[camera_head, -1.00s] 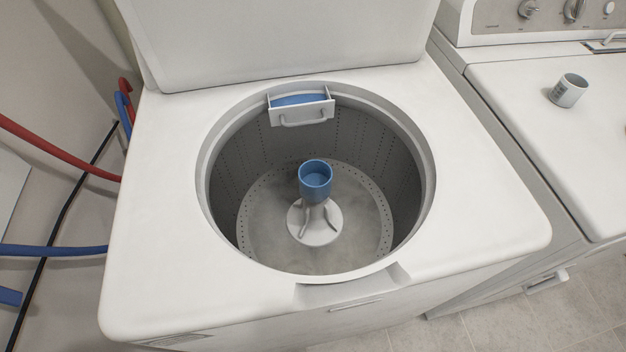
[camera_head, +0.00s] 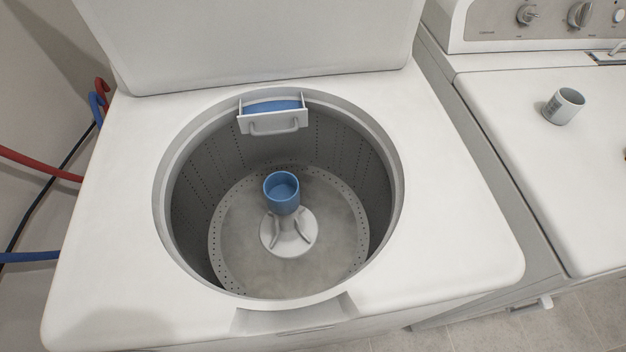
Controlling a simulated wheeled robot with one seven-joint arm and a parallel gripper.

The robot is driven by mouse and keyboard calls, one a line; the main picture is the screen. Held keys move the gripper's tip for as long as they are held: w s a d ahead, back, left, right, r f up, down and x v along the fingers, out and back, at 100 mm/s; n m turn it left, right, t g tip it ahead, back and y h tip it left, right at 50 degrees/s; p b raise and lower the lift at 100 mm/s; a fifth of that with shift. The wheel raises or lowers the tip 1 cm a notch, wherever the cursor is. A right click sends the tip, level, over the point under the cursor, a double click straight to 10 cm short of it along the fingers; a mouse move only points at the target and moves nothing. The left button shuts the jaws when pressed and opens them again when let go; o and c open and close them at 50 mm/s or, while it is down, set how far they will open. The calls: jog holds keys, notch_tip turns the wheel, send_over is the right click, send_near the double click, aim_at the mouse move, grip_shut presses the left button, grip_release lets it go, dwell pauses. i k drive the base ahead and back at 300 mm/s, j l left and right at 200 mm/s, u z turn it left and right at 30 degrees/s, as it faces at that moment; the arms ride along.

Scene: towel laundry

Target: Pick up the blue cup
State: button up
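A blue cup (camera_head: 282,193) with an open top sits at the top of the agitator in the middle of the open washer drum. The grey-white agitator (camera_head: 288,235) rises from the drum floor below it. The drum wall (camera_head: 225,165) surrounds both with space on all sides. My gripper is not in view. A faint shadow lies on the washer top at the lower left.
The washer lid (camera_head: 245,40) stands open at the back. A dispenser drawer (camera_head: 272,122) juts over the drum's far rim. Red and blue hoses (camera_head: 35,165) run at left.

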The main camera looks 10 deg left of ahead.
aim_at(280, 189)
jog(key=i+l+u, duration=0.15)
jog(key=l+u, duration=0.55)
jog(key=u, duration=0.25)
jog(key=i+l, duration=0.05)
